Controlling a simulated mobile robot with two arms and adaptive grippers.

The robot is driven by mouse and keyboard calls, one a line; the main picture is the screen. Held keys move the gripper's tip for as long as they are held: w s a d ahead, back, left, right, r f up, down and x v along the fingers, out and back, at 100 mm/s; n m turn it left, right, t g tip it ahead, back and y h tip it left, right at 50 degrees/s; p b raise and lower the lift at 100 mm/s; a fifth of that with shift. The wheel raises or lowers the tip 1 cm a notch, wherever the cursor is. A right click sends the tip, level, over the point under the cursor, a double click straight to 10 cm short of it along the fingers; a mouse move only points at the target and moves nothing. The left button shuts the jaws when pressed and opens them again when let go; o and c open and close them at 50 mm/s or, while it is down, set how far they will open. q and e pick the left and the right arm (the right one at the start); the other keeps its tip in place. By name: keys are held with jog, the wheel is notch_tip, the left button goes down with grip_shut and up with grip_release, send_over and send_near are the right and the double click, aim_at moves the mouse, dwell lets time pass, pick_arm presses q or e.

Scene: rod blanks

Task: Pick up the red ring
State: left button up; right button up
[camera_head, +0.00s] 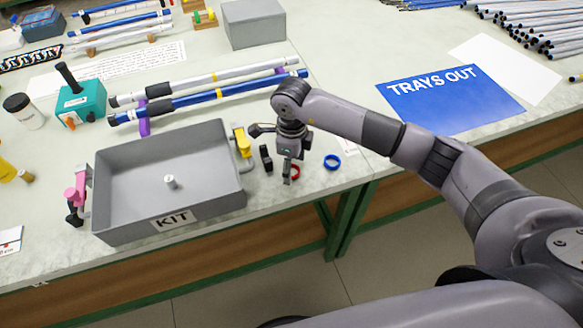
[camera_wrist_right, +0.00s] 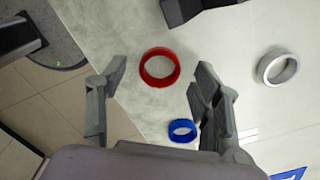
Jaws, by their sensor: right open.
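The red ring (camera_wrist_right: 160,83) lies flat on the pale worktop in the right wrist view. It sits between the two fingertips of my right gripper (camera_wrist_right: 162,72), which is open and empty, with a gap on each side. In the head view the red ring (camera_head: 296,171) is partly hidden behind my right gripper (camera_head: 288,168), which points down over it near the table's front edge. My left gripper is not in view.
A blue ring (camera_head: 332,168) lies right of the gripper. A black piece (camera_head: 266,160) and the grey KIT tray (camera_head: 120,228) are to its left. A white ring (camera_wrist_right: 264,74) lies beyond the right finger in the wrist view. Rods on holders are behind.

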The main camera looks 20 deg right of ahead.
jog(key=shift+f, duration=0.4)
jog(key=c, duration=1)
